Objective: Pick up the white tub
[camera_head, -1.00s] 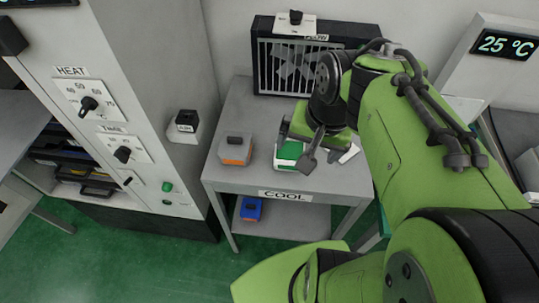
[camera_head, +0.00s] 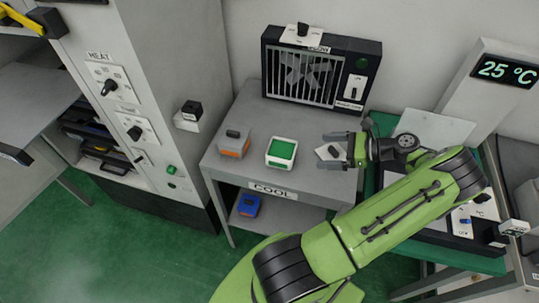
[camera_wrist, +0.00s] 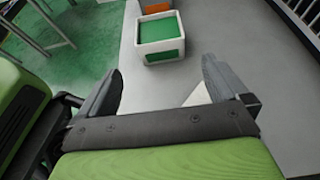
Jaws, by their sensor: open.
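The white tub (camera_head: 281,161) sits on the grey table marked COOL. It has a white rim and body with green on its top and side, and it also shows ahead of my fingers in the wrist view (camera_wrist: 147,53). My gripper (camera_head: 326,151) is open and empty, to the right of the tub and apart from it. In the wrist view my gripper's two fingers (camera_wrist: 163,82) are spread wide, with the tub a little beyond their tips and toward the left finger's side.
An orange and grey tub (camera_head: 235,143) stands left of the white tub. A blue box (camera_head: 249,206) lies on the lower shelf. A fan (camera_head: 318,73) stands at the table's back. A white card or plate (camera_head: 328,152) lies by my gripper. Table (camera_head: 245,110) is clear toward the back left.

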